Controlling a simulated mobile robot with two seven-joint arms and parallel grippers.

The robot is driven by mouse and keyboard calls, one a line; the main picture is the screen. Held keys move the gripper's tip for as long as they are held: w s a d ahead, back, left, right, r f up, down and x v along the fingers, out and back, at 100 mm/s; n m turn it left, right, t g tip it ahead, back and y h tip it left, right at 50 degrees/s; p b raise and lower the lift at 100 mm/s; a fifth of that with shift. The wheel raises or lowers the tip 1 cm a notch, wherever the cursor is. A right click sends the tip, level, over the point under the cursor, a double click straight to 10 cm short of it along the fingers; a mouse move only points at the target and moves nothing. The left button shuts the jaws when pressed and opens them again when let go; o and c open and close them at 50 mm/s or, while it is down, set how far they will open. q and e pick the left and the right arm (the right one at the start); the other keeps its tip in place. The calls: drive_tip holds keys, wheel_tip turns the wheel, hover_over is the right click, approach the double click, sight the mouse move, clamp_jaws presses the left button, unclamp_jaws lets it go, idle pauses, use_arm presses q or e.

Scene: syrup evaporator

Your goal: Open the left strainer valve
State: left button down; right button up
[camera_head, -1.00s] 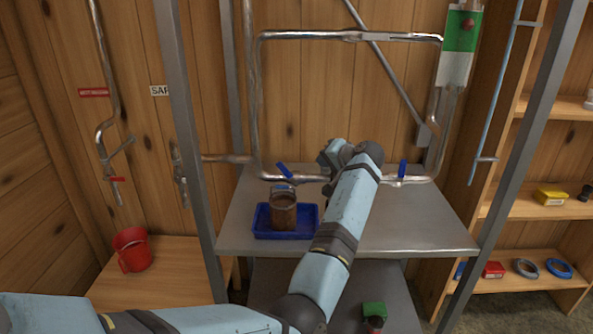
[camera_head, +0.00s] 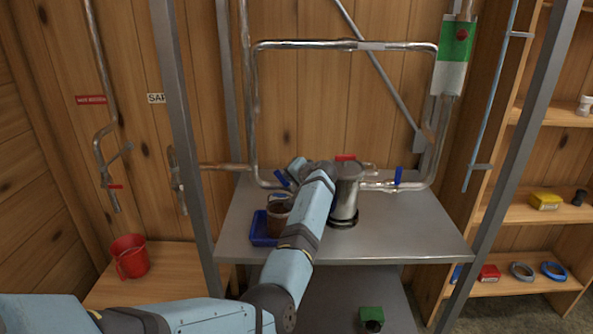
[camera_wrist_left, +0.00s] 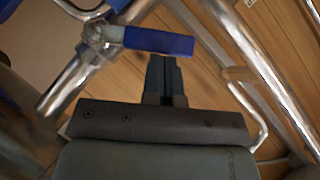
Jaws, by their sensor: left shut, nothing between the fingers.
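The left strainer valve has a blue lever (camera_head: 281,179) on the lower pipe in the head view, tilted up to the left. In the left wrist view a blue lever (camera_wrist_left: 158,40) lies across the top, joined to a metal valve body. My left gripper (camera_wrist_left: 165,62) is shut and empty, its tips just below that lever; I cannot tell whether they touch. In the head view my left gripper (camera_head: 297,165) is just right of the left lever, its fingers mostly hidden. A second blue lever (camera_head: 398,176) stands nearly upright on the right. My right gripper is out of view.
A metal cylinder (camera_head: 345,195) with a red top stands on the grey shelf (camera_head: 420,235), beside my arm. A brown pot (camera_head: 277,221) in a blue tray (camera_head: 258,229) is partly behind my arm. Frame posts (camera_head: 185,150) flank the shelf.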

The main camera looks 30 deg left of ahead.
sight(278, 177)
use_arm(q)
drive_tip(key=shift+s+a+h+p, duration=0.2)
drive_tip(key=shift+a+h+p, duration=0.1)
drive_tip(key=shift+h+p, duration=0.1)
idle(0.5)
drive_tip(key=a+n+h+p, duration=0.1)
drive_tip(key=s+a+n+t+h+p, duration=0.1)
drive_tip(key=h+p, duration=0.1)
drive_tip(key=shift+s+a+f+n+t+p, duration=0.2)
drive_tip(key=shift+s+f+n+t+p, duration=0.1)
drive_tip(key=shift+f, duration=0.1)
drive_tip(key=shift+s+a+f+n+h+p, duration=0.15)
drive_tip(key=shift+a+f+n+h+p, duration=0.2)
drive_tip(key=shift+h+p, duration=0.3)
drive_tip(key=shift+s+a+f+n+t+h+p, duration=0.25)
drive_tip(key=shift+f+n+t+h+p, duration=0.15)
drive_tip(key=shift+f+t+h, duration=0.2)
drive_tip(key=shift+a+f, duration=0.15)
drive_tip(key=shift+f, duration=0.2)
drive_tip(key=shift+a+p, duration=0.1)
drive_tip(key=shift+p, duration=0.25)
